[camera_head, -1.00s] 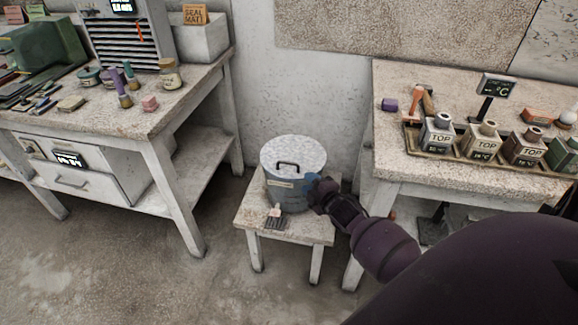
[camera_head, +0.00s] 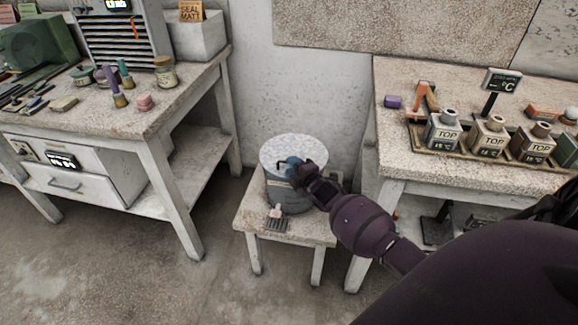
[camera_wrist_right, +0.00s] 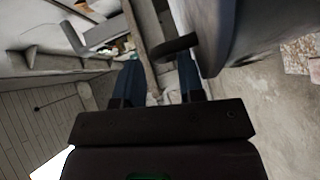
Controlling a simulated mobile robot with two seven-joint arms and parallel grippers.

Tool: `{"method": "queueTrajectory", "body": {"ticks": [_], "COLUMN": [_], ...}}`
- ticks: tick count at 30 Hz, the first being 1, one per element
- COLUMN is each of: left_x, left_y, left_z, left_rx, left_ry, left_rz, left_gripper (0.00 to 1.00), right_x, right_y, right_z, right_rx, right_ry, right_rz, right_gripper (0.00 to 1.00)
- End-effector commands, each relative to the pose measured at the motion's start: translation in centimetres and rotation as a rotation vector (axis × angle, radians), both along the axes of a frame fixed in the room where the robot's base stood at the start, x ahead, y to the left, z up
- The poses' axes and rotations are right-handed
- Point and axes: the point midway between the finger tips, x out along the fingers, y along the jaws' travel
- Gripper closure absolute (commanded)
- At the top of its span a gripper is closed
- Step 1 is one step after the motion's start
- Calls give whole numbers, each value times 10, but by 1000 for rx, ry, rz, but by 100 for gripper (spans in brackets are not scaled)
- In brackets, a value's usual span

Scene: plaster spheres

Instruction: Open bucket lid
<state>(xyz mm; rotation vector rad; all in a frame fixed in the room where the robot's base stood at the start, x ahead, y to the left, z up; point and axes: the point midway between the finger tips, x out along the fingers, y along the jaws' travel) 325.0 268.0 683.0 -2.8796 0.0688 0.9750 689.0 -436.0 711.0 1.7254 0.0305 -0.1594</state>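The grey metal bucket (camera_head: 282,193) stands upright on a small stool. Its pale round lid (camera_head: 293,145) lies on top, with a dark arched handle (camera_head: 281,166) in the middle. My right gripper (camera_head: 293,163), with blue fingers, is over the lid at the handle and partly hides it. In the right wrist view the fingers (camera_wrist_right: 158,66) are apart, so the gripper is open. The dark handle (camera_wrist_right: 176,45) shows at the fingertips; I cannot tell whether they touch. The bucket (camera_wrist_right: 235,35) fills the upper right there. My left gripper is not in view.
The stool (camera_head: 254,224) also holds a small brush (camera_head: 276,216) in front of the bucket. A workbench (camera_head: 190,95) stands left and a table (camera_head: 405,172) with a tray of bottles (camera_head: 444,130) stands right. The floor in front is clear.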

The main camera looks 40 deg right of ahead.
Motion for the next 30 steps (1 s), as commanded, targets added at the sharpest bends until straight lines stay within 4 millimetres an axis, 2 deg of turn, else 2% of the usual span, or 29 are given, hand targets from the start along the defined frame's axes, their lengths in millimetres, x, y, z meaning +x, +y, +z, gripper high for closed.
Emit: {"method": "queueTrajectory", "body": {"ticks": [6, 15, 22, 30], "left_x": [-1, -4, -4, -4], "left_y": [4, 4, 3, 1], "left_z": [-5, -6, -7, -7], "left_rx": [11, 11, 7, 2], "left_ry": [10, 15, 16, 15], "left_rz": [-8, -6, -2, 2], "left_gripper": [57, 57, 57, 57], "right_x": [13, 14, 14, 14], "right_y": [-1, -1, -1, -1], "right_z": [-3, -1, -1, -1], "right_rx": [1, 1, 1, 1], "right_ry": [1, 0, 0, 0], "right_rz": [0, 0, 0, 0], "right_gripper": [64, 64, 98, 100]}}
